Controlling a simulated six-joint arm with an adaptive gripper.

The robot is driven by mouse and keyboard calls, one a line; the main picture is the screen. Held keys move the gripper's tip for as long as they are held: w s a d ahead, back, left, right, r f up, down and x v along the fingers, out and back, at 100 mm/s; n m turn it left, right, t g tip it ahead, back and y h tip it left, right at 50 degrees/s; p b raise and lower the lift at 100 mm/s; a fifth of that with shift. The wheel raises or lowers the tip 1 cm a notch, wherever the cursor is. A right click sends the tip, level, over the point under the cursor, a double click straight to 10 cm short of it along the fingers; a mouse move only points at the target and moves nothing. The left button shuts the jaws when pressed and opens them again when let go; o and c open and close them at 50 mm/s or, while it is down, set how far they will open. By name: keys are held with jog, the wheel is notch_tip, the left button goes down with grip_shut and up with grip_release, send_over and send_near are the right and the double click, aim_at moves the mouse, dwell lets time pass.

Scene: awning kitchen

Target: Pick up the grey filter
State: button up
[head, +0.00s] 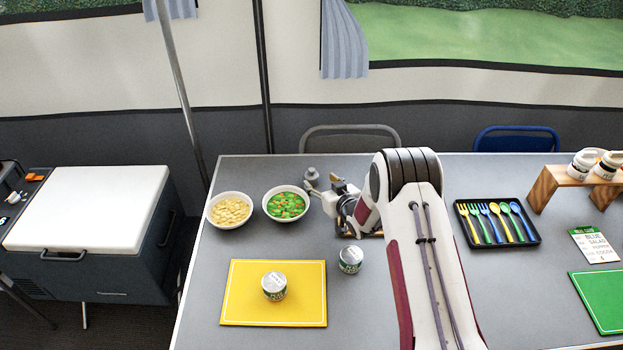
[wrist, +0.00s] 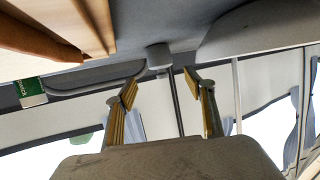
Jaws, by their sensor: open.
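The grey filter (head: 311,174) is a small grey round piece standing near the back edge of the table in the head view, right of the bowl of green food. A grey cylinder that looks like it shows in the wrist view (wrist: 158,55), just beyond the gap between my fingertips. My gripper (head: 322,188) is beside the filter, low over the table, pointing left. In the wrist view my gripper (wrist: 160,86) has its fingers spread with nothing between them. I cannot tell the exact gap to the filter.
A bowl of pale food (head: 229,210) and a bowl of green food (head: 286,203) stand left. A can (head: 274,286) sits on the yellow board (head: 236,309); another can (head: 350,259) stands right of it. A cutlery tray (head: 470,240) lies right. Bare table lies between bowls and board.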

aim_at(313, 174)
jog(key=shift+w, duration=0.15)
jog(key=shift+x, duration=1.15)
jog(key=shift+a, duration=0.1)
jog(key=shift+r+x, duration=0.15)
jog(key=shift+x, duration=0.6)
jog(key=shift+r+x, duration=0.15)
jog(key=shift+x, duration=1.8)
jog(key=shift+a, duration=0.1)
jog(key=c, duration=1.3)
